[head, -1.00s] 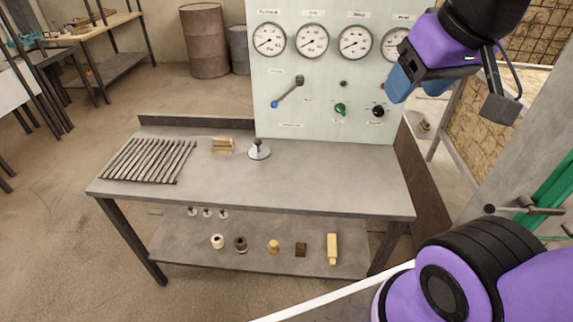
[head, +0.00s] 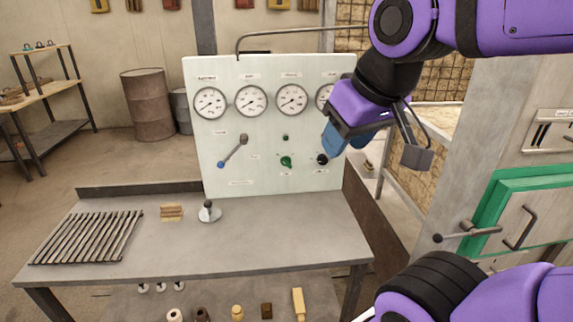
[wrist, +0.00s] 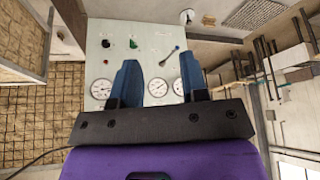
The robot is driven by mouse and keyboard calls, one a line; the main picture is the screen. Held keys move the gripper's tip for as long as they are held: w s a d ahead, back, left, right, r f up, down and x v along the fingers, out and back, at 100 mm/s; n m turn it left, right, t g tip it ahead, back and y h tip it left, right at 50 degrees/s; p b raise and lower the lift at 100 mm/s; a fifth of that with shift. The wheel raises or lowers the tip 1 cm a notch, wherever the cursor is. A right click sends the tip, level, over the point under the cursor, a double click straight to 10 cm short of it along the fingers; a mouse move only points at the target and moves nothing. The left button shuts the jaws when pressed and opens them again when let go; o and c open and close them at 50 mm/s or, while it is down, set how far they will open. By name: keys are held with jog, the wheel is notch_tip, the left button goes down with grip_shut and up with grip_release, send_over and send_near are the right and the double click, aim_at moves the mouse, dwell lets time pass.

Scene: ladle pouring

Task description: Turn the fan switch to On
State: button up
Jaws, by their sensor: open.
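The pale control panel (head: 215,170) stands at the back of the workbench. Low on it are a green knob (head: 286,161), a black knob (head: 322,159) and a lever with a blue end (head: 233,150). Their labels are too small to read, so I cannot tell which is the fan switch. My gripper (head: 332,136) is in front of the panel's right edge, just above the black knob in the picture. In the wrist view its blue fingers (wrist: 159,61) are spread with nothing between them. There the panel shows upside down, with the black knob (wrist: 107,43) and green knob (wrist: 132,43) beyond the fingers.
Several gauges (head: 251,101) line the panel's upper part; my gripper partly covers the rightmost. The workbench (head: 270,240) carries a row of dark bars (head: 88,237), a small wooden stack (head: 171,212) and a round-based stand (head: 209,212). A green-framed door (head: 490,210) is at the right.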

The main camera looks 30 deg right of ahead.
aim_at(286, 164)
jog(key=w+d+f+n+t+h, duration=0.1)
jog(key=w+d+f+t, duration=0.3)
jog(key=w, duration=1.2)
jog(key=w+d+f+n+t, duration=0.15)
jog(key=w+f, duration=0.45)
jog(key=w, duration=1)
jog(key=w+d+f+n+t+h, duration=0.1)
jog(key=w+d+f+t+h, duration=0.25)
jog(key=w+f, duration=0.65)
jog(key=s+d+f+t+h, duration=0.1)
jog(key=s+d+f, duration=0.15)
jog(key=f, duration=0.45)
jog(key=s+d+f+t+h, duration=0.1)
jog(key=d+f+h, duration=0.15)
jog(key=f, duration=0.55)
jog(key=shift+n+y, duration=0.3)
jog(key=shift+n, duration=0.05)
jog(key=x, duration=1.1)
jog(key=shift+d+r, duration=0.1)
jog(key=shift+d, duration=0.05)
grip_shut()
